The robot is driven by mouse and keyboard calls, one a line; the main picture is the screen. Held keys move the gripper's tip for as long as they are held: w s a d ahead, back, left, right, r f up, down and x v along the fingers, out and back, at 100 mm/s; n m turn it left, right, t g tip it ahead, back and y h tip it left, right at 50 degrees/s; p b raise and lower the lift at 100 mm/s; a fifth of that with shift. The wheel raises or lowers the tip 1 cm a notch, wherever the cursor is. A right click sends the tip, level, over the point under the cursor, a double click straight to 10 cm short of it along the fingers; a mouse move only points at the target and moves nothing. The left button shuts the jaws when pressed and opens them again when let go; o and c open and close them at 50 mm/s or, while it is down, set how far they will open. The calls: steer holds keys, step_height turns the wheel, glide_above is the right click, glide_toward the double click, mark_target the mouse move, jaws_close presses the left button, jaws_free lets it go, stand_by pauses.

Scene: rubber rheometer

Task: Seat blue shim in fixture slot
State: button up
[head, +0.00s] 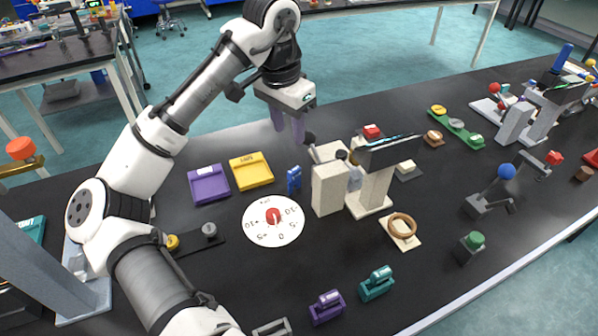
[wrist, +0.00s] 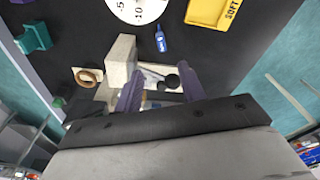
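A small blue piece (head: 294,178) with a pale mark, which looks like the blue shim, stands on the black bench left of a beige block machine (head: 327,190). It also shows in the wrist view (wrist: 160,40), beyond my fingertips and apart from them. My gripper (head: 288,122) is raised behind the blue piece and the machine. In the wrist view its two purple fingers (wrist: 160,90) are spread with nothing held between them. I cannot tell for sure which part is the fixture slot; a purple holder (head: 327,307) and a teal holder (head: 377,283) stand near the front edge.
A purple tray (head: 208,184) and a yellow tray (head: 251,171) lie left of the blue piece. A white dial (head: 272,221) lies in front of it. The machine has black-knobbed levers and a tilted screen (head: 390,152). A brown ring (head: 402,226) lies right of it.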

glide_toward(294, 170)
steer(key=f, duration=0.5)
steer(key=shift+w+d, duration=0.1)
steer(key=shift+d, duration=0.15)
steer(key=shift+w+d+f+p, duration=0.1)
steer(key=shift+f+p, duration=0.1)
steer(key=shift+f, duration=0.65)
steer(key=shift+w+f+p, duration=0.1)
steer(key=shift+f+p, duration=0.1)
steer(key=shift+f, duration=0.7)
steer(key=shift+w+d+f+p, duration=0.1)
steer(key=shift+w+f+p, duration=0.1)
steer(key=shift+f, duration=0.65)
jaws_close()
